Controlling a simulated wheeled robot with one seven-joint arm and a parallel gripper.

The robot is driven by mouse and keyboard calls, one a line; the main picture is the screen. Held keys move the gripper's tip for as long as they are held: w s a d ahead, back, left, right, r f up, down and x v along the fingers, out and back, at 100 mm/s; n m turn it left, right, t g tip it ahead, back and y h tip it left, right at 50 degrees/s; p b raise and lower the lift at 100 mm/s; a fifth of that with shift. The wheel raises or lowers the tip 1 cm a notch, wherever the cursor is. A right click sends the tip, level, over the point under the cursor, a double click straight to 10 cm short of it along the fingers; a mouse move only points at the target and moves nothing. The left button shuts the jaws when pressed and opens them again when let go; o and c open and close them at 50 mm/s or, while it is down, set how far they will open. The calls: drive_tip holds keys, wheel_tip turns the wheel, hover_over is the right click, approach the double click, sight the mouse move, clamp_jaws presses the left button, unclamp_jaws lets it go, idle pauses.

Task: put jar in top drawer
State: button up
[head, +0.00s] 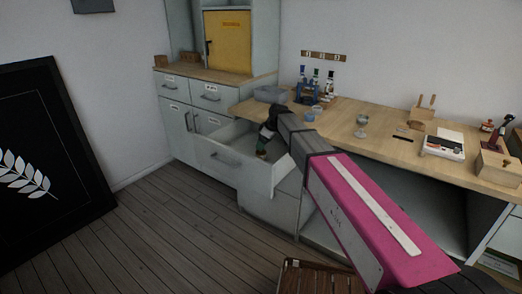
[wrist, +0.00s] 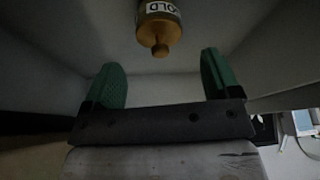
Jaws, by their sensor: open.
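The top drawer (head: 228,165) is pulled open under the left part of the wooden counter. A gold-brown jar with a knobbed lid and a white label partly reading "OLD" (wrist: 160,27) is inside it in the wrist view. In the head view the jar (head: 261,154) is a small brown spot below my fingers. My gripper (wrist: 160,62) has its two green fingers wide apart, with the jar beyond the fingertips and apart from them. In the head view my gripper (head: 265,146) reaches down over the open drawer.
A grey bin (head: 270,94), bottles in a blue rack (head: 308,92) and a goblet (head: 361,126) stand on the counter (head: 385,145). A wooden crate (head: 310,278) is on the floor.

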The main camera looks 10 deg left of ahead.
drive_tip(key=v, duration=0.6)
drive_tip(key=shift+d, duration=0.1)
